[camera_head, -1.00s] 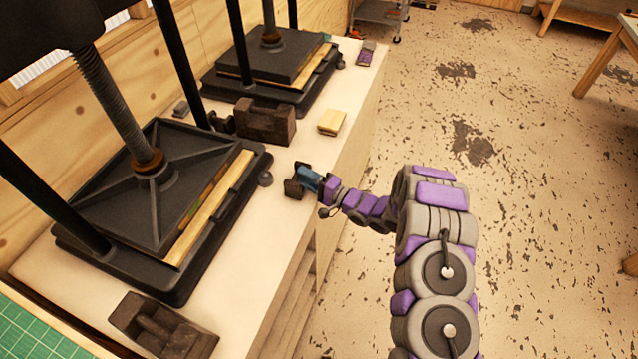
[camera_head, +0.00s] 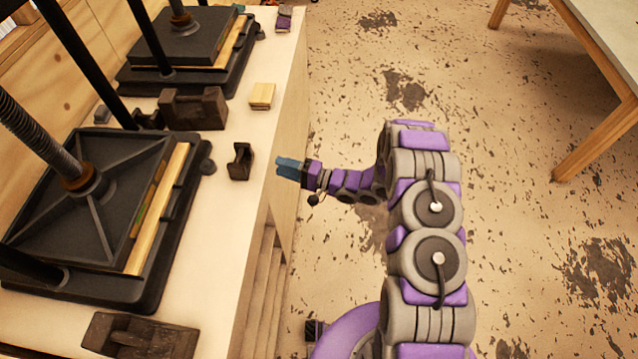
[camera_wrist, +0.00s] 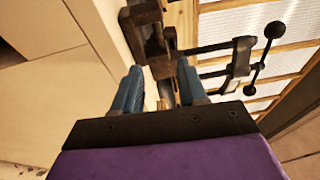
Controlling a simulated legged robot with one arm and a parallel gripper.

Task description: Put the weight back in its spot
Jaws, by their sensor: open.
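A small dark metal weight (camera_head: 240,161) with a notched top stands on the pale bench top, to the right of the near press. My gripper (camera_head: 288,167), with blue fingers, is just right of this weight, by the bench's right edge, with a clear gap between them. In the wrist view its two fingers (camera_wrist: 160,85) are spread apart with nothing held between them. Dark metal parts show beyond the fingertips there; I cannot tell which of them is the weight.
Two black screw presses, near (camera_head: 95,200) and far (camera_head: 185,50), fill the left of the bench (camera_head: 225,235). A larger dark block (camera_head: 193,109), a pale wooden block (camera_head: 262,95) and a dark metal holder (camera_head: 140,337) also lie there. Open floor is on the right.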

